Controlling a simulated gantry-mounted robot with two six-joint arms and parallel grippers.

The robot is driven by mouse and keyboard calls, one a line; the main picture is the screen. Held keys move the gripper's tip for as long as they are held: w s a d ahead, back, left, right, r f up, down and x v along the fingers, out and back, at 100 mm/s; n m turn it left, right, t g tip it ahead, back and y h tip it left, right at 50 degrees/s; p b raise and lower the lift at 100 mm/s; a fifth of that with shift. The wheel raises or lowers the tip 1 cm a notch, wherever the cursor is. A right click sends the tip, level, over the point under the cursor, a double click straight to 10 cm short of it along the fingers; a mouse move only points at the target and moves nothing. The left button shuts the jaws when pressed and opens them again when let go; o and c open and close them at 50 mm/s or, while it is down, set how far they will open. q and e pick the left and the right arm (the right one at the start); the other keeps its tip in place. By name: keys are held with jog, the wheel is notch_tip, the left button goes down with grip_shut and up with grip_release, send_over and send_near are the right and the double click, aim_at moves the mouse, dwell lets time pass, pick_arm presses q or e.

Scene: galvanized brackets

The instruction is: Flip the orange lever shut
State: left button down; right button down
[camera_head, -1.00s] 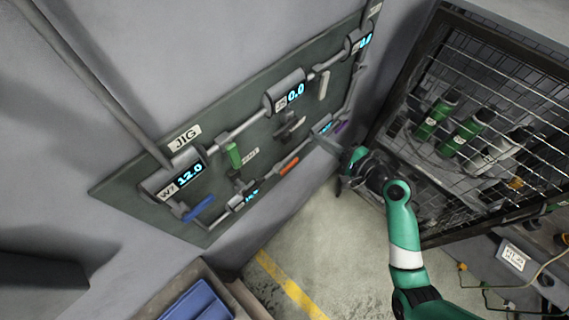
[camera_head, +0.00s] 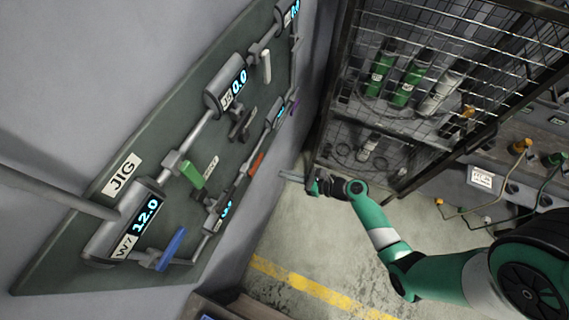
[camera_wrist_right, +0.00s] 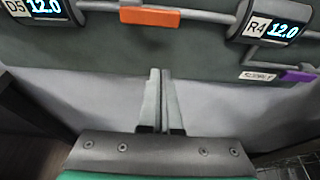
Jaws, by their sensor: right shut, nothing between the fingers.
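The orange lever (camera_head: 256,163) sits on a lower pipe of the jig board in the head view. It also shows in the right wrist view (camera_wrist_right: 150,17), lying along the pipe, nearly level, between the D5 and R4 displays. My right gripper (camera_head: 284,174) is in front of the board, just to the right of the orange lever in the head view. In the wrist view its two fingers (camera_wrist_right: 161,75) are together and empty, with their tips below the orange lever and apart from it. My left gripper is not in view.
The board (camera_head: 62,250) also carries a green lever (camera_head: 193,172), a blue lever (camera_head: 171,248), a white lever (camera_head: 266,66) and a purple lever (camera_wrist_right: 298,76). A wire cage (camera_head: 455,60) with bottles stands to the right. Open floor lies below my right arm.

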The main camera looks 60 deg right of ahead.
aim_at(255, 164)
jog(key=b+x, duration=0.2)
jog(key=x, duration=0.6)
notch_tip(255, 164, up, 4)
jog(key=p, duration=0.2)
jog(key=shift+s+p, duration=0.2)
jog(key=shift+p, duration=0.2)
